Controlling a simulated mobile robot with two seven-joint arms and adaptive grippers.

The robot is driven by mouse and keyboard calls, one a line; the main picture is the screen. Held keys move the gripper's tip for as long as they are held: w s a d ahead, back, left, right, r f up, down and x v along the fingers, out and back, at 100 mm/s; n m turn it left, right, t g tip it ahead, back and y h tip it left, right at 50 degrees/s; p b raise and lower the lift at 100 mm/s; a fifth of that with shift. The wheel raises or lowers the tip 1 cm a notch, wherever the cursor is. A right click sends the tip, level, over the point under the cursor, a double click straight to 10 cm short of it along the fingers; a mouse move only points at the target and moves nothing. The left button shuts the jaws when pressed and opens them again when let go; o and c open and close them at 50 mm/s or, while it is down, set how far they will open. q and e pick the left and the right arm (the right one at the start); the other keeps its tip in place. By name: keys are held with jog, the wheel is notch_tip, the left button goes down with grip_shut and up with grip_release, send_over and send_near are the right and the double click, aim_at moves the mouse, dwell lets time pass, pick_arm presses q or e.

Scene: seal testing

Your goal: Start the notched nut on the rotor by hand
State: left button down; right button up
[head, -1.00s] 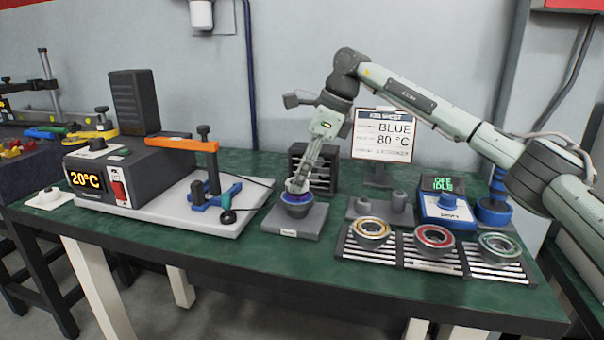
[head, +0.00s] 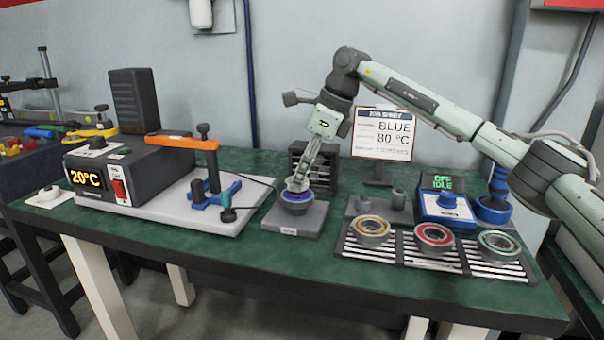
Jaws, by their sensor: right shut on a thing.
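The rotor (head: 297,208) stands upright on a grey square base plate (head: 294,223) near the middle of the green bench. A blue-purple ring shows on top of it. My right gripper (head: 298,187) reaches down from above, its fingertips at the top of the rotor. It is shut on a small part there, which I take to be the notched nut; the fingers hide most of it. I cannot tell whether its thread has caught. My left gripper is not in view.
A heater (head: 122,172) reading 20°C and an orange-armed stand (head: 214,178) are to the left. A rack (head: 435,260) with three bearings is to the right, before a blue device (head: 446,208) reading IDLE. A sign (head: 383,134) reads BLUE 80 °C.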

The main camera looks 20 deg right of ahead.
jog(key=shift+s+a+f+m+t+h+b, duration=0.1)
jog(key=shift+m+t+h+b, duration=0.15)
jog(key=shift+m, duration=0.55)
jog(key=shift+s+f+m+t+h+b, duration=0.15)
jog(key=shift+m+h+b, duration=0.1)
jog(key=shift+m, duration=0.55)
jog(key=shift+a+m, duration=0.1)
jog(key=shift+m, duration=0.3)
jog(key=shift+s+a+m+t+h+b, duration=0.1)
jog(key=shift+m+t+h+b, duration=0.4)
jog(key=shift+m, duration=1)
jog(key=shift+a+f+m+h+b, duration=0.15)
jog(key=shift+m+h+b, duration=0.25)
jog(key=shift+m, duration=0.5)
jog(key=o, duration=1.3)
jog(key=shift+o, duration=0.2)
jog(key=shift+r, duration=0.25)
